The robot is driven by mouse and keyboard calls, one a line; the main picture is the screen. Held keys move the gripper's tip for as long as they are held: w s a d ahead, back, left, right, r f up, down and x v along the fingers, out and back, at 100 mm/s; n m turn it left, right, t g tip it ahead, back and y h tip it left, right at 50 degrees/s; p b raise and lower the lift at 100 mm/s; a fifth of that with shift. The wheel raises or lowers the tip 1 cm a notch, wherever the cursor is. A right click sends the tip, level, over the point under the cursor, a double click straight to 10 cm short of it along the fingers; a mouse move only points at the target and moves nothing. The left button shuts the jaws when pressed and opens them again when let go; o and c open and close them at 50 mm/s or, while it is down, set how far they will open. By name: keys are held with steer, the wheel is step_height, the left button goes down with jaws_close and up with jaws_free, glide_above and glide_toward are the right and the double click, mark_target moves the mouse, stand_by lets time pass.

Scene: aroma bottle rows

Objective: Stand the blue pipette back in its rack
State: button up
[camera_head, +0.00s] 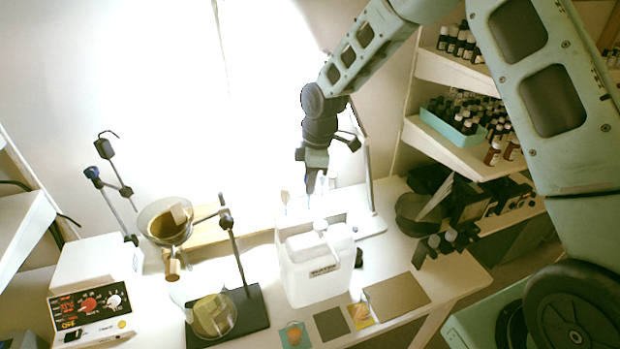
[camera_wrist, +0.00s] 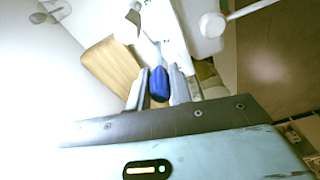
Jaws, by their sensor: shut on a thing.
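My gripper (camera_head: 311,186) is shut and points down, above and behind the white jug (camera_head: 318,268) in the head view. In the wrist view my gripper (camera_wrist: 160,88) has its fingers on both sides of the blue pipette's bulb (camera_wrist: 159,83). Only the bulb shows clearly there; the lower part of the pipette is hidden or washed out. In the head view a thin bluish stem shows under the fingers. Another pipette with a tan top (camera_head: 285,198) stands upright just left of it. The rack is hard to make out in the glare behind the jug.
A stand with a funnel (camera_head: 166,222) and a beaker (camera_head: 212,315) is at the left, beside a hotplate (camera_head: 90,290). Bottle shelves (camera_head: 460,150) and a microscope-like dark device (camera_head: 425,215) are at the right. Flat coloured tiles (camera_head: 333,323) lie at the front.

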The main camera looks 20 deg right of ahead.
steer(key=shift+f, duration=0.15)
steer(key=shift+f+b, duration=0.7)
steer(key=shift+f, duration=0.25)
steer(key=o, duration=0.7)
steer(key=shift+r, duration=0.15)
steer(key=shift+d+r+p, duration=0.2)
steer(key=shift+r+p, duration=0.75)
steer(key=shift+r, duration=0.25)
steer(key=shift+d+r+p, duration=0.15)
steer(key=shift+r+p, duration=0.8)
steer(key=shift+r, duration=0.25)
